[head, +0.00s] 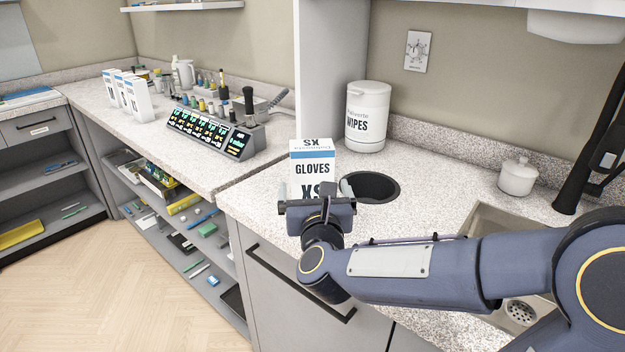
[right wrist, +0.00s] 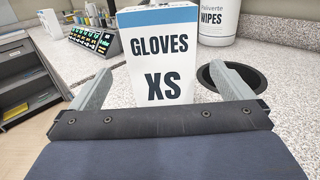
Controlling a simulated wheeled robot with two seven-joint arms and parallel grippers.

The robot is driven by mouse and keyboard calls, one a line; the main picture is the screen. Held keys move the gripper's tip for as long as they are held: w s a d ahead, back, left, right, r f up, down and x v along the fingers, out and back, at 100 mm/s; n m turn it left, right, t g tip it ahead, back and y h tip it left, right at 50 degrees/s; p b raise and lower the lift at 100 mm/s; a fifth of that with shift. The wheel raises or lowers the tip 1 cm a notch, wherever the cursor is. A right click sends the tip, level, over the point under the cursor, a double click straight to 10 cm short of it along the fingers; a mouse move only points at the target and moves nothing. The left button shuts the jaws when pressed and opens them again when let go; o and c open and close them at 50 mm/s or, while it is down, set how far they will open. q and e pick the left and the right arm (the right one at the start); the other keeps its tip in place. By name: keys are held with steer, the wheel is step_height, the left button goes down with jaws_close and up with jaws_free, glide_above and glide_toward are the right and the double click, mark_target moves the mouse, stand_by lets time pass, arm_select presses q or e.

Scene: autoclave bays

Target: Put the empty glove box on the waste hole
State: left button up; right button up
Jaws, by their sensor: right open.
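The glove box (head: 313,165) is white with a blue band and reads GLOVES XS. It stands upright on the speckled counter, just left of the waste hole (head: 371,186), a round dark opening in the counter. My right gripper (head: 318,193) is open in front of the box. In the right wrist view the box (right wrist: 158,62) shows between the two spread fingers of the gripper (right wrist: 163,88), with space on both sides. The waste hole (right wrist: 240,80) is partly hidden there behind the right-hand finger. Whether the box is empty cannot be seen. My left gripper is not in view.
A white wipes tub (head: 368,117) stands behind the hole. A small lidded jar (head: 517,177) and a sink (head: 478,222) are to the right. On the left counter are several more glove boxes (head: 138,100) and a rack with lit displays (head: 213,133).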

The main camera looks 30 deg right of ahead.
steer(key=shift+v, duration=1.75)
steer(key=s+a+f+n+g+y, duration=0.25)
steer(key=s+n+y, duration=0.2)
steer(key=n, duration=0.75)
steer(key=s+a+f+n+g+y, duration=0.1)
steer(key=s+a+f+n+y, duration=0.4)
steer(key=n, duration=0.8)
steer(key=s+d+f+n+g, duration=0.1)
steer(key=s+f+n+g, duration=0.2)
steer(key=s+n, duration=0.3)
steer(key=s+d+f+n+g+y, duration=0.1)
steer(key=s+f+n+g, duration=0.3)
steer(key=s+n, duration=0.3)
steer(key=shift+n, duration=0.5)
steer(key=shift+g, duration=0.25)
step_height(320, 180, up, 11)
steer(key=p, duration=1)
steer(key=shift+f+p, duration=0.25)
steer(key=shift+p, duration=0.05)
